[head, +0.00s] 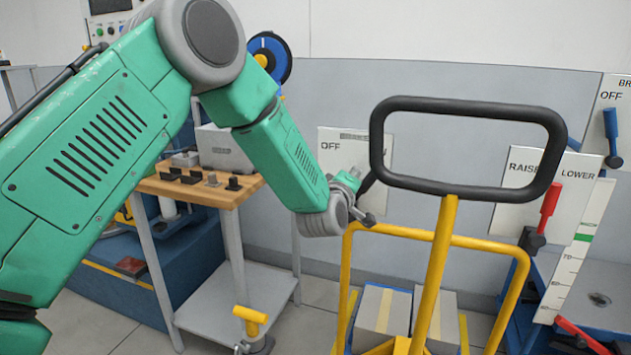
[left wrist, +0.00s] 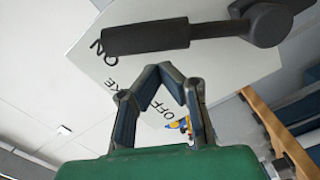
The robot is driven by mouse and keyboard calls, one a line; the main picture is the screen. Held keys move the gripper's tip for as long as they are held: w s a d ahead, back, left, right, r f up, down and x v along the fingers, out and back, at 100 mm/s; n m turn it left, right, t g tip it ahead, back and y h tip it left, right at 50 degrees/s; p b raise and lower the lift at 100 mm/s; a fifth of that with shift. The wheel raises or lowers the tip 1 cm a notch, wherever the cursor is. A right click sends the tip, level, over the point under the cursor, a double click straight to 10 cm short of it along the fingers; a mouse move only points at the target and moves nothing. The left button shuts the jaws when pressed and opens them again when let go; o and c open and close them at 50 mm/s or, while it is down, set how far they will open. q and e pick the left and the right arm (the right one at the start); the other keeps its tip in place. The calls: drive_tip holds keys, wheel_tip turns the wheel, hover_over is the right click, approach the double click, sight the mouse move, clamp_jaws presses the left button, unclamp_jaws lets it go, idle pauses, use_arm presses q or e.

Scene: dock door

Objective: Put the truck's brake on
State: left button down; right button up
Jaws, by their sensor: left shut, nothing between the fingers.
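The truck has a black loop handle (head: 468,107) on a yellow post (head: 441,260) with a yellow frame. My left gripper (head: 367,200) is beside the handle's left side, in front of a white sign (head: 335,150) reading OFF. In the left wrist view the gripper (left wrist: 158,72) is shut and empty, its tips together. Beyond it a dark grey lever (left wrist: 150,38) with a round pivot (left wrist: 270,24) crosses the sign, whose letters ON, KE and OFF show. I cannot tell whether the fingertips touch the lever. My right gripper is out of view.
Boxes (head: 385,308) lie in the yellow frame. At right are a RAISE/LOWER panel (head: 540,195) with a red lever (head: 550,205) and a panel marked BR, OFF with a blue lever (head: 612,130). A wooden-topped bench (head: 225,195) and a yellow T-shaped handle (head: 250,318) are at left.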

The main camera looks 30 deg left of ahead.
use_arm(q)
drive_tip(key=shift+w+d, duration=0.1)
drive_tip(key=shift+d, duration=0.85)
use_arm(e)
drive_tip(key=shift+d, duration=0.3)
use_arm(q)
drive_tip(key=shift+a+f, duration=0.1)
drive_tip(key=shift+a, duration=0.1)
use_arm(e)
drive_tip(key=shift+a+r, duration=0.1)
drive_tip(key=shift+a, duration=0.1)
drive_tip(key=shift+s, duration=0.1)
